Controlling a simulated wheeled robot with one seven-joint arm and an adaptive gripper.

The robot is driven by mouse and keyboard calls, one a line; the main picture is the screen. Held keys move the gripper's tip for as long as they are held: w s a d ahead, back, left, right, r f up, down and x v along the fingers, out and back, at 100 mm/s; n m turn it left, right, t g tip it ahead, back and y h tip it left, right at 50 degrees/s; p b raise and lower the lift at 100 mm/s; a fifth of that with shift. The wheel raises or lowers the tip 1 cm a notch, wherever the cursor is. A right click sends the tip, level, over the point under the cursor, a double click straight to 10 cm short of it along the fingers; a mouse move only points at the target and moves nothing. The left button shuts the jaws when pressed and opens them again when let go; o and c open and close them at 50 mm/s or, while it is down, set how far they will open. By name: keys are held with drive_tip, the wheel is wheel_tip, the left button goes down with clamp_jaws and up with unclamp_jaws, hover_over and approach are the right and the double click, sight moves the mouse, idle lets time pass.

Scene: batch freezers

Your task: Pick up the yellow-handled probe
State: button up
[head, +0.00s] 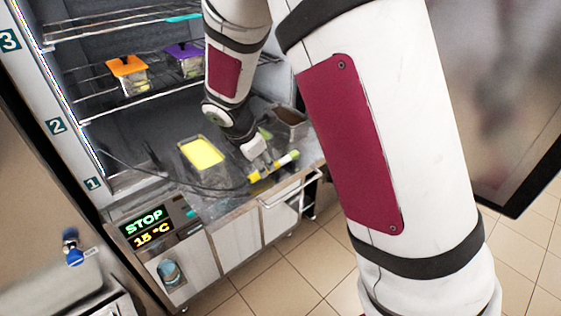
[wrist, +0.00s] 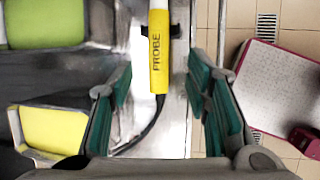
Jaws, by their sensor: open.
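The yellow-handled probe (wrist: 159,62) shows in the wrist view, its handle marked PROBE and pointing down the picture between the green-padded fingers. In the head view, the yellow probe (head: 286,160) is at the front edge of the steel counter, partly covered by my gripper. My gripper (wrist: 161,82) is open, with one finger on each side of the handle's lower end and visible gaps on both sides. I cannot tell how far the handle is below the fingertips. A dark cable (wrist: 143,133) curves away from the handle's end.
A pan with yellow contents (head: 202,153) stands on the counter, left of my gripper. An orange-lidded container (head: 128,68) and a purple-lidded one (head: 184,52) sit on a freezer rack. A display (head: 147,226) reads STOP, 15 °C. Tiled floor lies right of the counter.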

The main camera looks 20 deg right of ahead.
drive_tip(key=shift+a+p+x, duration=0.2)
drive_tip(key=shift+p+x, duration=0.2)
drive_tip(key=shift+x, duration=2.25)
clamp_jaws()
